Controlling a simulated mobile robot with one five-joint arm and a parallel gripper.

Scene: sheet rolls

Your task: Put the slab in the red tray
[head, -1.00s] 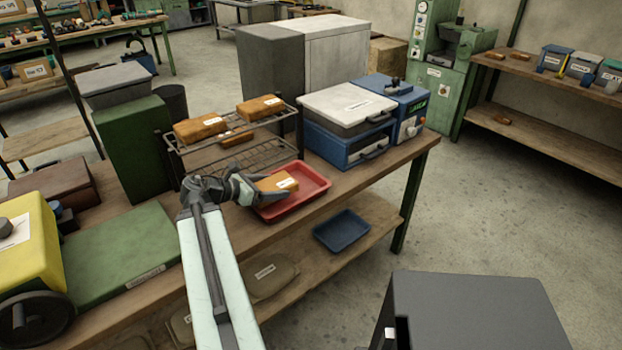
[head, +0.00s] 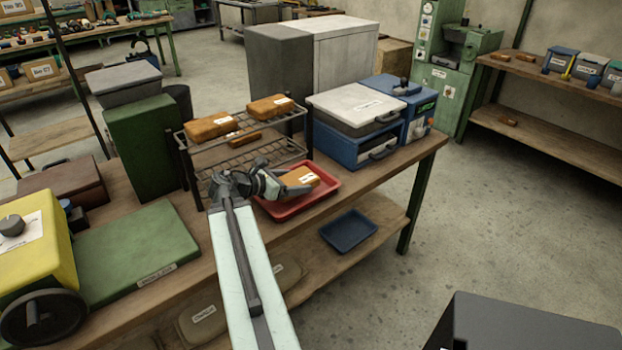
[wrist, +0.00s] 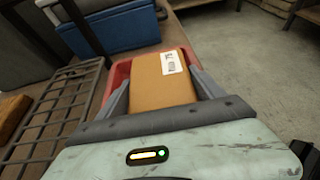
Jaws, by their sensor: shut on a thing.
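An orange-brown slab with a white label (head: 301,177) is between the fingers of my gripper (head: 286,186), over the red tray (head: 318,200). The slab also shows in the wrist view (wrist: 160,80), with one finger on each side and the label at its far end. My gripper is shut on it. The red tray's rim (wrist: 122,70) shows beyond the slab's left side in the wrist view. The slab hides much of the tray, and I cannot tell whether it touches the tray floor.
A wire rack (head: 235,152) with several more slabs stands just behind the tray. A blue box with a pale lid (head: 357,130) stands to the right. A blue tray (head: 348,230) lies on the lower shelf. A green board (head: 135,250) lies at the left.

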